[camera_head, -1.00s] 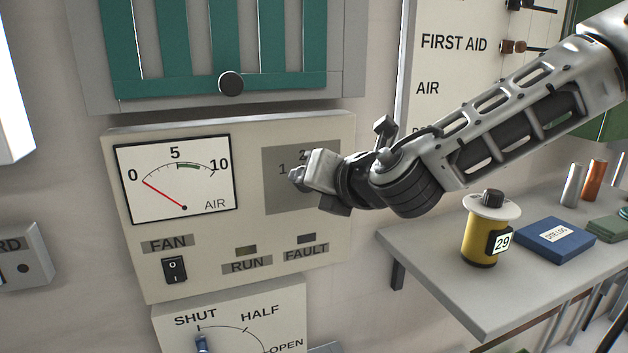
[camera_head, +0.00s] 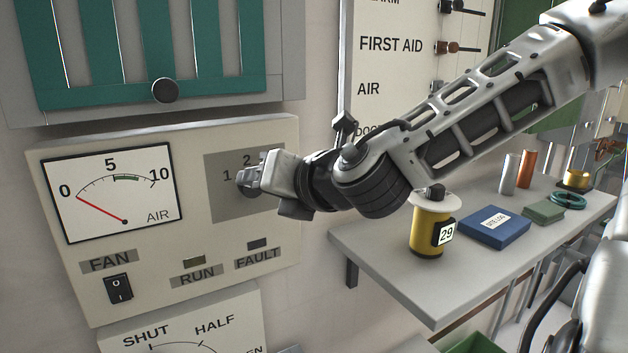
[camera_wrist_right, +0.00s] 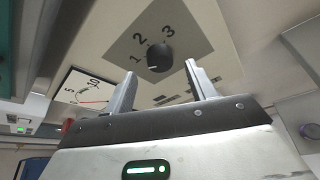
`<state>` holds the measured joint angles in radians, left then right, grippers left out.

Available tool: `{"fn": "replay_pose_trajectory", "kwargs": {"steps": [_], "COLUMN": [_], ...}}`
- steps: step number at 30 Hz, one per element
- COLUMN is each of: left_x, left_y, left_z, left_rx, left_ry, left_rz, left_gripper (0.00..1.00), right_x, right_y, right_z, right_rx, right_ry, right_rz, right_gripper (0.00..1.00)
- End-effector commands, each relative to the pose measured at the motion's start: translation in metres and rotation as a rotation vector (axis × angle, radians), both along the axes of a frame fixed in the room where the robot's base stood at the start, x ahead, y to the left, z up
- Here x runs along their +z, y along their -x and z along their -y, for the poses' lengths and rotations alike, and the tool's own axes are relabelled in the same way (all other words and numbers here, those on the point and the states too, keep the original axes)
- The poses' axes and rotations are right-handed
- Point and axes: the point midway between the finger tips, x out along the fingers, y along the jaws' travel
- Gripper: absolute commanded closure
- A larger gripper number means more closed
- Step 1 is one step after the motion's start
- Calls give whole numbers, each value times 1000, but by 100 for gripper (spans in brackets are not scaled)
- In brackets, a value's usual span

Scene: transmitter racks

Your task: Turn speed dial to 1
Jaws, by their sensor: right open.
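The speed dial is a round black knob (camera_wrist_right: 160,57) on a grey square plate (camera_wrist_right: 190,42) marked 1, 2 and 3. In the right wrist view a small white mark sits at the knob's lower left, below the 1. My right gripper (camera_wrist_right: 155,82) is open, with its two fingers apart and the knob beyond and between their tips; I cannot tell if they touch it. In the head view my right gripper (camera_head: 247,181) is in front of the plate (camera_head: 222,203) and hides most of the dial. My left gripper is not in view.
The same panel holds an AIR gauge (camera_head: 112,195) with its needle near 0 and a FAN switch (camera_head: 118,289). A shelf (camera_head: 400,283) to the right carries a yellow canister (camera_head: 428,232) and a blue book (camera_head: 493,228). A teal grille (camera_head: 145,60) is above.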

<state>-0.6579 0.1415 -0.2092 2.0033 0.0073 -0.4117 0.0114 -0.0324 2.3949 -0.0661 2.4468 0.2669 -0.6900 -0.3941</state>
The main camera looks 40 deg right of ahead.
Motion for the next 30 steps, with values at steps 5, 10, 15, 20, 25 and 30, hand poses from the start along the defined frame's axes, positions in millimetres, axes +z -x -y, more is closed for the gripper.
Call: {"fn": "replay_pose_trajectory", "kwargs": {"steps": [5,10,15,20,25,30], "left_x": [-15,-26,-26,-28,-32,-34], "left_y": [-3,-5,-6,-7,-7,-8], "left_z": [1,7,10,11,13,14], "left_rx": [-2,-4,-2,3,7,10], "left_ry": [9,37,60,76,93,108], "left_rz": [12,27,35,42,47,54], "left_gripper": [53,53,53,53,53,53], "right_x": [1,6,17,22,28,32], "right_y": [22,37,52,66,79,92], "right_z": [0,0,-1,-2,-2,-4], "right_rx": [-2,-4,-7,-1,-8,0], "right_ry": [13,11,0,-1,0,-1], "right_rz": [3,4,7,8,10,9], "right_gripper": [44,44,44,44,44,44]}}
